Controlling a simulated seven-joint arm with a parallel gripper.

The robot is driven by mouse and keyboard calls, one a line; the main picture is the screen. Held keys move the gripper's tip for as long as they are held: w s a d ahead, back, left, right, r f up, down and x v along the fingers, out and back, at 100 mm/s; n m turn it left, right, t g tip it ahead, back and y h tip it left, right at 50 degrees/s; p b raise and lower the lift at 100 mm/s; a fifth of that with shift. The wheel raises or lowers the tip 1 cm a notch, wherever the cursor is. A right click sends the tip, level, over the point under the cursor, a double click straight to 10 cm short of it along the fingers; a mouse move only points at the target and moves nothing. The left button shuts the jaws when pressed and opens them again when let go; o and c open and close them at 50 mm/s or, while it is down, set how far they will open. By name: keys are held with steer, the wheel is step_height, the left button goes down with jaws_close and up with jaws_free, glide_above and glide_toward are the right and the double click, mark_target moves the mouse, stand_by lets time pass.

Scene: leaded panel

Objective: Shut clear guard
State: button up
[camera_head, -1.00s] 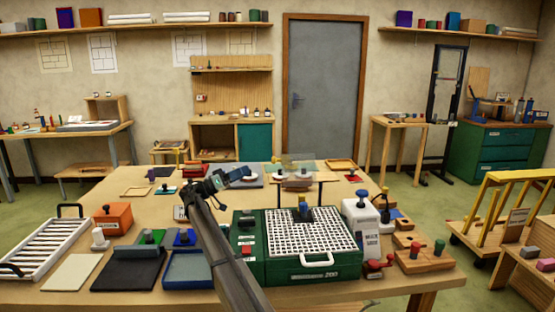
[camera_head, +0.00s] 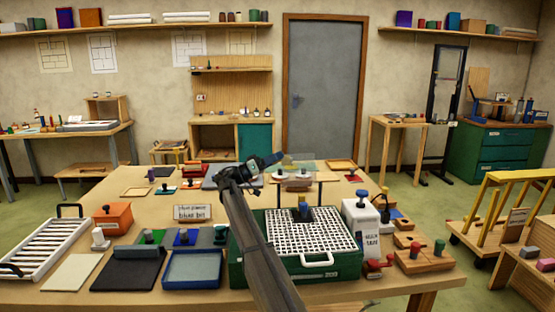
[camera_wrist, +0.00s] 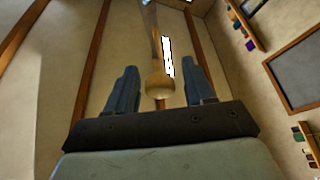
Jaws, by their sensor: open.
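The clear guard looks to be the see-through pane (camera_head: 301,160) at the far side of the table, above a small stand with pale discs. Its edges are faint, and I cannot tell its exact angle. My gripper (camera_head: 277,158) is at the left edge of this pane in the head view, open, with blue fingers. In the wrist view my gripper (camera_wrist: 160,82) shows two blue fingers apart. A round tan knob (camera_wrist: 158,86) on a pale stem appears between them; contact is not visible, and I cannot tell whether it belongs to the guard.
A green machine with a white grid top (camera_head: 310,232) stands at front centre, under my forearm. A white rack (camera_head: 45,248) is far left.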

steer(key=shift+w+d+r, duration=0.1)
steer(key=shift+d+r, duration=0.05)
steer(key=shift+d, duration=0.3)
steer(key=shift+c, duration=0.4)
jaws_close()
